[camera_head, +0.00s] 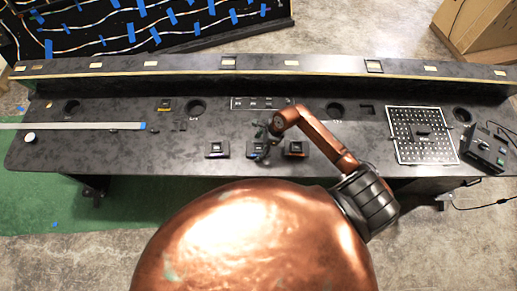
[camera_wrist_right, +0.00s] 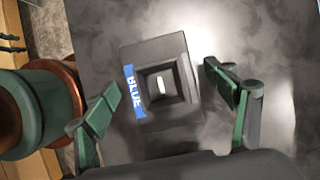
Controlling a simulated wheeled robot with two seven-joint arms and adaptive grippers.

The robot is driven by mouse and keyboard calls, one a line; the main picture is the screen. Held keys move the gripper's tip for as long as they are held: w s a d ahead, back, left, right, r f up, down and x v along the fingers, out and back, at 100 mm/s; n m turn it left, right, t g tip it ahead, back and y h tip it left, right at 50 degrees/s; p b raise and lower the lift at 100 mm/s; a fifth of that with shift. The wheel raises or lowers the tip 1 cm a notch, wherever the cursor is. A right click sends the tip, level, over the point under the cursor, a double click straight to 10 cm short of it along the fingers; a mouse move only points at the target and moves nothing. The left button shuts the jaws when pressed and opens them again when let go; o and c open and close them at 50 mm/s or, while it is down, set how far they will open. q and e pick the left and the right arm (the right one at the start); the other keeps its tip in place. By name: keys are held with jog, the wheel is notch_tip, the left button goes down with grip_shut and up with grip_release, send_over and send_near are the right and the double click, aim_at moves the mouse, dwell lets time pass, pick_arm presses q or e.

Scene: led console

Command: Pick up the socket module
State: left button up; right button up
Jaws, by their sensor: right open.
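A black square socket module (camera_wrist_right: 182,62) with a blue label reading "BLUE" lies on the dark console top in the right wrist view. It has a recessed centre with a small pale slot. My right gripper (camera_wrist_right: 163,100) is open, with one green-padded finger on each side of the module and gaps between. In the head view my right gripper (camera_head: 263,136) is over the middle module (camera_head: 257,154) of a front row, partly hiding it. Other similar modules stand to its left (camera_head: 217,149) and right (camera_head: 295,148). My left gripper is not in view.
Another module with a yellow mark (camera_head: 165,104) sits farther back on the console (camera_head: 110,155). A perforated plate (camera_head: 422,146) and a control box (camera_head: 487,150) stand at the right. A pale strip (camera_head: 75,126) lies at the left. Round holes line the back.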

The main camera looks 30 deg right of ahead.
jog(key=c, duration=1.3)
jog(key=shift+c, duration=0.3)
jog(key=shift+r, duration=0.1)
